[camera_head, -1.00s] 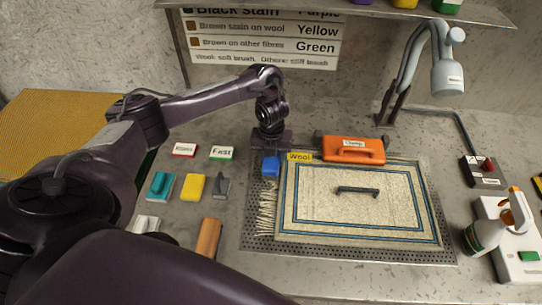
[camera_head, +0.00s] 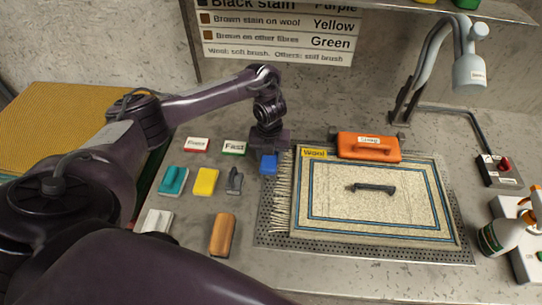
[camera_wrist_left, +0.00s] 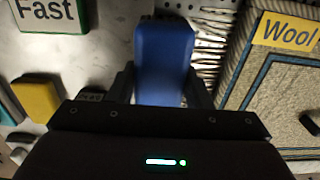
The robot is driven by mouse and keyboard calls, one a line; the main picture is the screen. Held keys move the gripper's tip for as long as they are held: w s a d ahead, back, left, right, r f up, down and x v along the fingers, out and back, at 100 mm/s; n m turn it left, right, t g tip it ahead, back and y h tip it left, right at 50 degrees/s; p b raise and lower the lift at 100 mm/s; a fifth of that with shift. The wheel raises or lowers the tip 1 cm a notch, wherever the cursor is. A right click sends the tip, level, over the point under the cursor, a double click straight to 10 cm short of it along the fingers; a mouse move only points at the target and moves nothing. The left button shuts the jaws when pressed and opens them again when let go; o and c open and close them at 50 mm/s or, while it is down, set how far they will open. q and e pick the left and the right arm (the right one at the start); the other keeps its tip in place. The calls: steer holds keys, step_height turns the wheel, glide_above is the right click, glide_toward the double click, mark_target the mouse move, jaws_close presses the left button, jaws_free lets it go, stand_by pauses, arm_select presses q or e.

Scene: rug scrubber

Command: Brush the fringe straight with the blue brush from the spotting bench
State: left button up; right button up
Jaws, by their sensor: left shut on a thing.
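The blue brush (camera_head: 268,165) is held in my left gripper (camera_head: 268,152), at the top of the rug's left side. In the left wrist view the blue brush (camera_wrist_left: 164,62) stands between the fingers of the left gripper (camera_wrist_left: 160,85), which is shut on it. The cream fringe (camera_head: 282,192) runs down the left edge of the rug (camera_head: 330,225), its strands pointing left over the perforated plate. The brush is beside the fringe's upper end; I cannot tell whether it touches. In the wrist view part of the fringe (camera_wrist_left: 207,55) shows right of the brush. My right gripper is not in view.
Teal (camera_head: 173,180), yellow (camera_head: 206,181) and wooden (camera_head: 222,234) tools lie left.

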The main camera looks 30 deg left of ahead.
arm_select(q)
step_height(320, 180, up, 2)
steer(key=shift+r+p, duration=0.1)
steer(key=shift+p, duration=0.2)
steer(key=shift+w+d+r+p, duration=0.1)
steer(key=shift+r+p, duration=0.7)
steer(key=shift+p, duration=0.05)
steer(key=shift+r+p, duration=0.85)
steer(key=shift+r, duration=0.05)
steer(key=shift+r+p, duration=1.15)
steer(key=shift+r, duration=0.05)
